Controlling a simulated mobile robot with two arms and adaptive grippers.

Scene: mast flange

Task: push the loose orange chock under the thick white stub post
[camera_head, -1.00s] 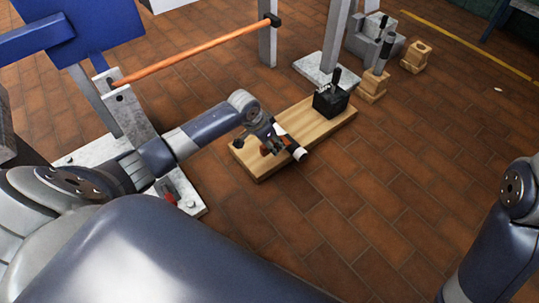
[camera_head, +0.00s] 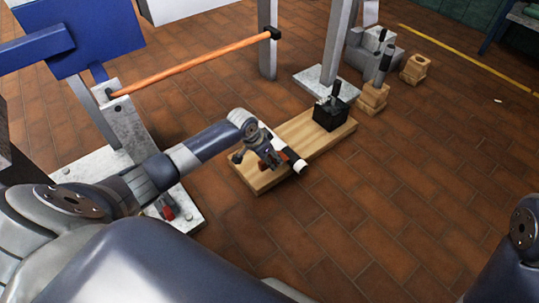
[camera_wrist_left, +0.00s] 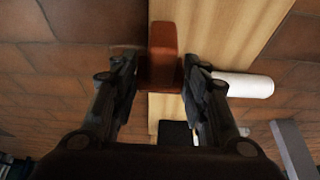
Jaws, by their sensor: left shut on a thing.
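The orange chock (camera_wrist_left: 163,52) is between the fingers of my left gripper (camera_wrist_left: 160,72) in the left wrist view, and the gripper is shut on it. In the head view my left gripper (camera_head: 272,158) is low over the near end of a wooden board (camera_head: 316,142). Only a small part of the chock (camera_head: 286,154) shows there. The thick white stub post (camera_head: 294,162) is close beside the gripper, partly covered by it. In the wrist view the post (camera_wrist_left: 245,85) is just right of the right finger. Whether chock and post touch is hidden. My right gripper is out of view.
A black block with an upright handle (camera_head: 331,115) stands on the board's far end. Wooden blocks (camera_head: 371,98) stand behind it. An orange bar (camera_head: 195,69) runs across at the back left. The tiled floor right of the board is clear.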

